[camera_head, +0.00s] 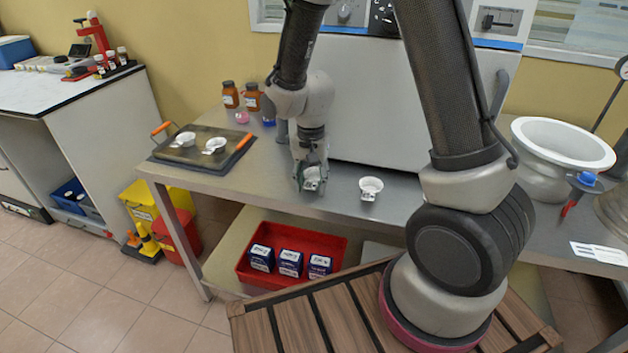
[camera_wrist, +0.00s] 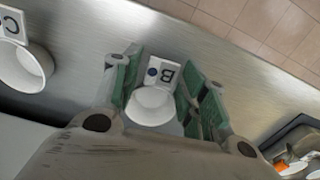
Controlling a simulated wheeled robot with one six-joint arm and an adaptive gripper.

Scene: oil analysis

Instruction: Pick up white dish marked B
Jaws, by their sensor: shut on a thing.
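The white dish marked B (camera_wrist: 152,105) is between the green-padded fingers of my gripper (camera_wrist: 160,92) in the wrist view. Its tag shows a dark dot and the letter B. In the head view my gripper (camera_head: 312,178) points down at the metal table and is shut on the dish (camera_head: 311,184), which the fingers partly hide. I cannot tell whether the dish still touches the table. Another white dish, marked C (camera_wrist: 22,68), is at the left of the wrist view; in the head view a white dish (camera_head: 371,186) stands right of my gripper.
A dark tray (camera_head: 180,158) with orange handles holds two white dishes at the table's left end. Brown bottles (camera_head: 251,97) stand behind. A large grey box-shaped machine (camera_head: 375,110) stands close behind my gripper. A white bowl (camera_head: 562,150) is at right. A red bin (camera_head: 270,275) sits below.

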